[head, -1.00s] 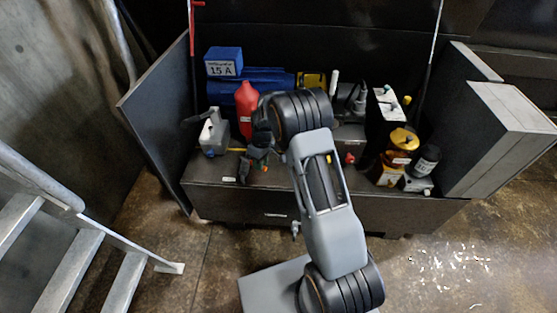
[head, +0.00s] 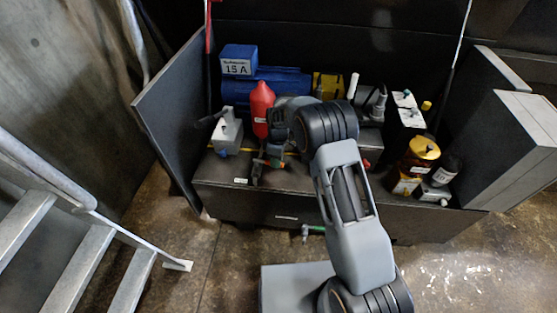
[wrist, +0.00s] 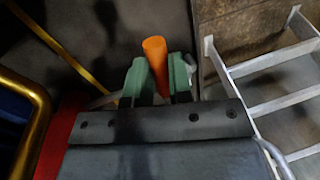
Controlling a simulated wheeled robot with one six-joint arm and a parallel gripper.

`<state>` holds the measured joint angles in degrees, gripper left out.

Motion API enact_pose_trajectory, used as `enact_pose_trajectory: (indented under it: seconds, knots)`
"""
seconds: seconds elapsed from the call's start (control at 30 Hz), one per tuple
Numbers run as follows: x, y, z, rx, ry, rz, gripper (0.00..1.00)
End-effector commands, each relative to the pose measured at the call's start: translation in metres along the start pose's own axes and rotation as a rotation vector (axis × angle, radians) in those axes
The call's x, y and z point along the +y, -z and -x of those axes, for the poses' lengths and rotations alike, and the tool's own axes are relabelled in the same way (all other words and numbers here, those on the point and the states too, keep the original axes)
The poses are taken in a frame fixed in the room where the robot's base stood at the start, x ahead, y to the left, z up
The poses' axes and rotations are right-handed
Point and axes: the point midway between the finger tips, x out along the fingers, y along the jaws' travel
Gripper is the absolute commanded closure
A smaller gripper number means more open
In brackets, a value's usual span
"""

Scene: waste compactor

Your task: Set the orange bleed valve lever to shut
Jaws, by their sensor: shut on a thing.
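The orange bleed valve lever (wrist: 155,62) is a plain rounded bar in the wrist view. It stands upright in the picture between the two green fingers of my gripper (wrist: 157,82), which is shut on it. Its lower part is hidden behind the gripper body. In the head view my gripper (head: 266,166) is low over the front of the dark bench, just below the red bottle (head: 262,108). A small orange patch shows there, but the lever's angle and the valve body cannot be made out.
A grey box with a dark handle (head: 228,135) stands left of my gripper. A blue unit (head: 280,86) is behind. Metal steps (head: 62,250) are at the lower left; floor in front is open.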

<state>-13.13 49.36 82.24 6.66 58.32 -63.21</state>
Motion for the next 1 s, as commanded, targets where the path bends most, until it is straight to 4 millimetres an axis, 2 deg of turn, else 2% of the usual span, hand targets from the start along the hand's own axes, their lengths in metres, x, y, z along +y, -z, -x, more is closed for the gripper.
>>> enact_pose_trajectory:
  seconds: [0.17,0.2,0.47,0.77,0.87,1.0]
  knots:
    - [0.002,0.003,0.003,0.011,-0.01,-0.003,1.0]
    - [0.002,0.003,0.003,0.011,-0.01,-0.003,0.79]
    - [0.002,0.0,0.002,0.006,-0.004,-0.006,0.55]
    - [0.001,-0.001,0.004,0.004,-0.002,-0.006,0.55]
    - [-0.001,-0.001,0.014,0.005,-0.004,-0.006,0.55]
    - [-0.007,-0.001,0.04,0.007,-0.006,-0.006,0.55]
